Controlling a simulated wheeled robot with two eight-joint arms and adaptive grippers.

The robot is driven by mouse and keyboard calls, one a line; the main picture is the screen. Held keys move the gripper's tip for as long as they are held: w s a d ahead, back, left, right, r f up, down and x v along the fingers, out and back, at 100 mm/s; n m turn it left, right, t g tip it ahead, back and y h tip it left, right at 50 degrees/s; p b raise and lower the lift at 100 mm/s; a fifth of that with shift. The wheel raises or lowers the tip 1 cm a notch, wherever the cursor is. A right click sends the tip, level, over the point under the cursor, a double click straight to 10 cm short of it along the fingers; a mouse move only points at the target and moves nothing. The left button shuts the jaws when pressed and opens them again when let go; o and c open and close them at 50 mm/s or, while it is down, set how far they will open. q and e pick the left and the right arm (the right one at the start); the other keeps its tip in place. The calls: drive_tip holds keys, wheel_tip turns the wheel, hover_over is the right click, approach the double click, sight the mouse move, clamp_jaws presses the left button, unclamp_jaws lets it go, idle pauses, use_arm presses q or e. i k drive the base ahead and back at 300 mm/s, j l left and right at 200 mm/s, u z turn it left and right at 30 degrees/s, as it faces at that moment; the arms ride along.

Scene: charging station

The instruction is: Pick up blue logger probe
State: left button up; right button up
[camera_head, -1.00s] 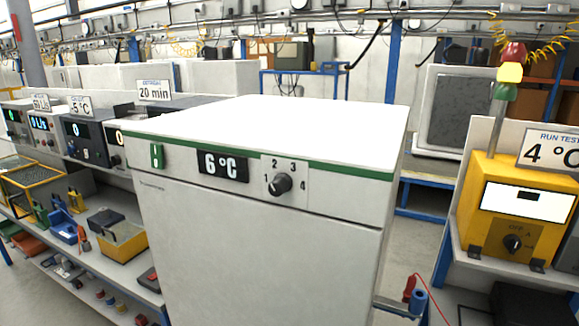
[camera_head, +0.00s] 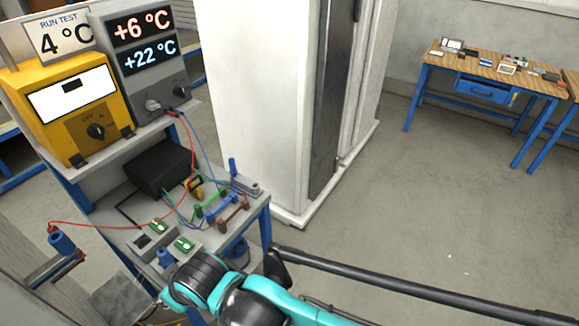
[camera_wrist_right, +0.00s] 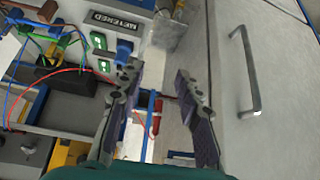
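Several blue pieces show, and I cannot tell for certain which is the logger probe. In the head view a blue cylinder (camera_head: 62,243) sits on a side bracket beside a red-tipped lead (camera_head: 52,229). Another small blue piece (camera_head: 165,257) stands by the green-and-white blocks, close to my teal right arm. In the right wrist view a blue piece (camera_wrist_right: 124,50) is beside the left finger. My right gripper (camera_wrist_right: 157,80) is open, nothing visibly held; a red piece (camera_wrist_right: 155,122) shows beyond, between its fingers. My left gripper is not in view.
The bench (camera_head: 120,205) carries a black box (camera_head: 160,166), coloured leads and green-and-white blocks (camera_head: 184,244). A yellow meter (camera_head: 75,115) and a temperature display (camera_head: 145,60) stand above. A tall white cabinet (camera_head: 262,100) is behind. Floor to the right is clear.

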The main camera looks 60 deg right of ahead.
sight(232, 162)
drive_tip(key=z, duration=1.65)
drive_tip(key=k+j+u, duration=0.15)
drive_tip(key=u, duration=0.35)
drive_tip(key=k+j+u, duration=0.15)
drive_tip(key=j+u, duration=0.15)
drive_tip(key=u, duration=0.15)
drive_tip(key=l, duration=0.4)
drive_tip(key=i+l+u, duration=0.1)
drive_tip(key=l, duration=0.35)
drive_tip(key=i+l, duration=0.15)
drive_tip(key=l, duration=0.3)
drive_tip(key=i+l+u, duration=0.15)
drive_tip(key=l, duration=0.35)
drive_tip(key=l+u, duration=0.1)
drive_tip(key=l, duration=0.35)
